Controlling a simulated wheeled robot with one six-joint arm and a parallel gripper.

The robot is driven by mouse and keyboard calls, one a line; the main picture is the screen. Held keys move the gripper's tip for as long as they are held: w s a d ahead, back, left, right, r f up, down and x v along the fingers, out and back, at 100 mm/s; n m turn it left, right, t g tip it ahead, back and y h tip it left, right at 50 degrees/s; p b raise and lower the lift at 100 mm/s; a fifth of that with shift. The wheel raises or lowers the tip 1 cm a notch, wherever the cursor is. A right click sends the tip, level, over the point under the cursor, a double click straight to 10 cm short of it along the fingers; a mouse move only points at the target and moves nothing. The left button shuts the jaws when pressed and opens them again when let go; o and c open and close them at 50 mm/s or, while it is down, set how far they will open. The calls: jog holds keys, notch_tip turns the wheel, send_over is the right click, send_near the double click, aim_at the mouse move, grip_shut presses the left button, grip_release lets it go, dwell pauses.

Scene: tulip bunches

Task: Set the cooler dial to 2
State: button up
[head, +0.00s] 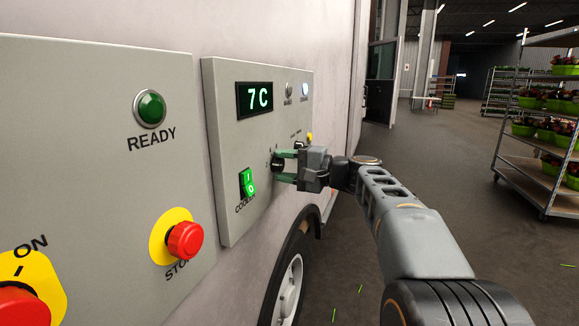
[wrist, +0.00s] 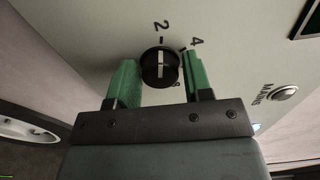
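The cooler dial (wrist: 160,67) is a round black knob with a white line across its face, in the middle of the wrist view. The line runs upright in that view, level with the tick by the printed 2 (wrist: 161,25). The 4 is to its right, and another number is mostly hidden below the knob. My gripper (wrist: 161,75) has its green fingers on both sides of the dial, seemingly touching it. In the head view my gripper (head: 285,165) reaches the panel from the right, one finger above the dial (head: 277,163) and one below.
The grey panel (head: 228,200) carries a 7C display (head: 255,98), a green cooler switch (head: 247,183) and small lamps. A nearer panel (head: 80,130) has a green READY lamp (head: 150,108) and a red STOP button (head: 186,240).

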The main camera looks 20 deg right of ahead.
jog(key=shift+o, duration=1.4)
jog(key=shift+d, duration=0.15)
jog(key=p+v, duration=0.1)
jog(key=v, duration=1.2)
jog(key=shift+s+d, duration=0.25)
jog(key=shift+d, duration=0.1)
jog(key=s+a+f+g+h+p, duration=0.25)
jog(key=a+g+h+p, duration=0.25)
jog(key=a+p, duration=0.5)
jog(key=s+f+n+g+h+p, duration=0.2)
jog(key=s+n+h+p, duration=0.5)
jog(key=s+p, duration=0.5)
jog(key=f+h, duration=0.1)
jog(key=h, duration=0.1)
jog(key=shift+s+a+n+h+p, duration=0.2)
jog(key=shift+a+n+h+p, duration=0.1)
jog(key=shift+a+n+p, duration=0.1)
